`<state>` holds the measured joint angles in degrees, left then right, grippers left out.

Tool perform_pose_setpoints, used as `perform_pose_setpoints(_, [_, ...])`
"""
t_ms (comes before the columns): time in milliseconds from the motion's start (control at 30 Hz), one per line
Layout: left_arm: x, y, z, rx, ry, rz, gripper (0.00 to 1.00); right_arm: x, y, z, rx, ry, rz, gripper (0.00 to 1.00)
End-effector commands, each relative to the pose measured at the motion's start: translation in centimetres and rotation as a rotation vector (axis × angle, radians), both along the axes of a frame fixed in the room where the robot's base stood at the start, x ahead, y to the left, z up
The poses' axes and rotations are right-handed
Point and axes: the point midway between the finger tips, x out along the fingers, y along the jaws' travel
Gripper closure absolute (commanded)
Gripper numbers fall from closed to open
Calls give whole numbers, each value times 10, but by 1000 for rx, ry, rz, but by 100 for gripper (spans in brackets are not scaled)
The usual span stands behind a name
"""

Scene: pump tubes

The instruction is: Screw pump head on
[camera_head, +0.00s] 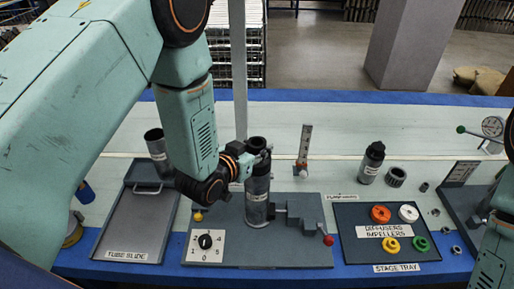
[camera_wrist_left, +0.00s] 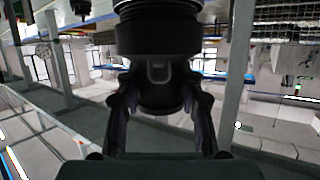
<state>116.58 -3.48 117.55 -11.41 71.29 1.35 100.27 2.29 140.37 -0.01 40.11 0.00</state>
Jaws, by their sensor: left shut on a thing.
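My left gripper (camera_head: 256,160) reaches in from the left at the top of an upright grey tube (camera_head: 257,204) in the fixture. In the left wrist view my left gripper (camera_wrist_left: 158,112) is shut on a dark cylindrical part (camera_wrist_left: 160,88), its fingers on either side. In the head view a dark open-topped collar (camera_head: 257,144) tops the tube beside the fingers. I cannot tell whether the held part is joined to the tube. A dark capped pump part (camera_head: 371,163) stands upright right of the fixture, behind the stage tray. My right gripper is not clearly in view.
The fixture base (camera_head: 300,254) carries a dial (camera_head: 205,242) and a red-knobbed clamp (camera_head: 327,240). The stage tray (camera_head: 352,245) holds coloured rings. A ruler post (camera_head: 304,150) stands behind the fixture.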

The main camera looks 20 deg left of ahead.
Motion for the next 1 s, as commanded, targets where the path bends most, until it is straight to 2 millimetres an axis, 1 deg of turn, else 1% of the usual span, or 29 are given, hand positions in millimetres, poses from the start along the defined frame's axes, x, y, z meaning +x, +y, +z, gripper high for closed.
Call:
perform_pose_setpoints(367, [1, 0, -7, -1, -4, 0, 100, 0, 0, -6, 0, 0, 0, 100])
perform_pose_setpoints(400, [1, 0, -8, -1, -4, 0, 62, 0, 0, -7, 0, 0, 0, 100])
perform_pose_setpoints(700, [0, 0, -7, 0, -2, 0, 37, 0, 0, -6, 0, 0, 0, 100])
perform_pose_setpoints(1000, [-1, 0, -9, 1, 3, 0, 37, 0, 0, -6, 0, 0, 0, 100])
